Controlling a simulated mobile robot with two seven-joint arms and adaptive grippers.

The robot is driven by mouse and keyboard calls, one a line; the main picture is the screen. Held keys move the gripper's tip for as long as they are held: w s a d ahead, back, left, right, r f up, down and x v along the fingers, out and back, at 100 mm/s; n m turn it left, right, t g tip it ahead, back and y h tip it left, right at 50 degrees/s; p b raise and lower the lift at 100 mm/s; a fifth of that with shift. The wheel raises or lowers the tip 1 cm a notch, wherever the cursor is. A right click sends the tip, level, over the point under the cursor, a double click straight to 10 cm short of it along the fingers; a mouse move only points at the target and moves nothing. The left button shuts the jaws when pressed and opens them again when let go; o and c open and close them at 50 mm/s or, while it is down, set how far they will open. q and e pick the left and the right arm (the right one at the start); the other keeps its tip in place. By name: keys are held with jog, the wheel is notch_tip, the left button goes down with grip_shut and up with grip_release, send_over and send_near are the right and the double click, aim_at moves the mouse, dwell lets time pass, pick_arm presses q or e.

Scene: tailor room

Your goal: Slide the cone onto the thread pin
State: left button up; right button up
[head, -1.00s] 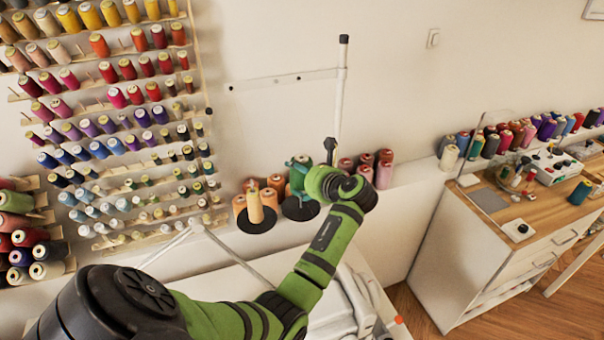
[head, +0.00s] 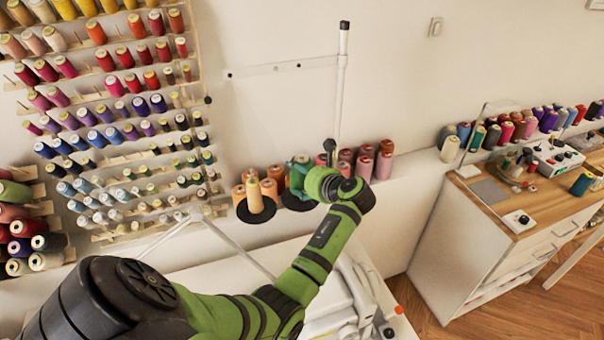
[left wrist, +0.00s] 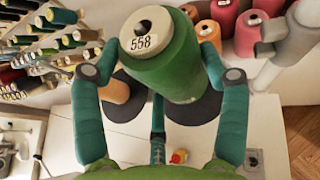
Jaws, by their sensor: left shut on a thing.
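A green cone of thread (left wrist: 168,62) with a white label reading 558 is held in my left gripper. The teal fingers of my left gripper (head: 303,172) are shut around its sides; in the left wrist view they flank the cone on both sides. A black round disc (left wrist: 204,104) of the thread stand lies beyond and below the cone, and it also shows below the gripper in the head view (head: 297,204). The pin over this disc is hidden by the cone and fingers. My right gripper is not in view.
A tan cone (head: 255,198) stands on the neighbouring black disc (head: 262,214), close left of my gripper. A white upright pole (head: 340,90) with a crossbar rises behind. Several pink and red cones (head: 366,160) stand on the ledge to the right. Spool racks (head: 110,120) cover the left wall.

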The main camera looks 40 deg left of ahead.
pick_arm(q)
jog(key=shift+f+b, duration=0.4)
jog(key=shift+f, duration=0.8)
jog(key=o, duration=1.3)
jog(key=v, duration=1.2)
